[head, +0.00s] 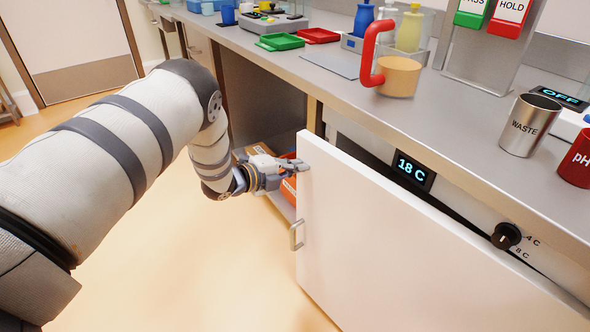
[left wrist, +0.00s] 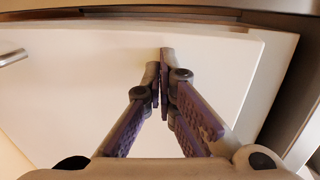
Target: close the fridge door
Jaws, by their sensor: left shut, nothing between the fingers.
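The fridge door (head: 420,260) is a white panel under the counter, standing partly open with a dark gap behind its top edge. Its metal handle (head: 296,235) is near the free left edge. My left gripper (head: 303,166) is shut and empty, with its fingertips at the door's upper left edge; I cannot tell whether they touch it. In the left wrist view the shut fingers (left wrist: 163,62) appear in front of the white door (left wrist: 75,85), and the handle (left wrist: 12,57) shows at the left. My right gripper is not in view.
The fridge front has an 18 C display (head: 413,171) and a knob (head: 505,236). An open shelf bay with boxes (head: 290,188) lies behind my left gripper. The floor (head: 190,265) is clear.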

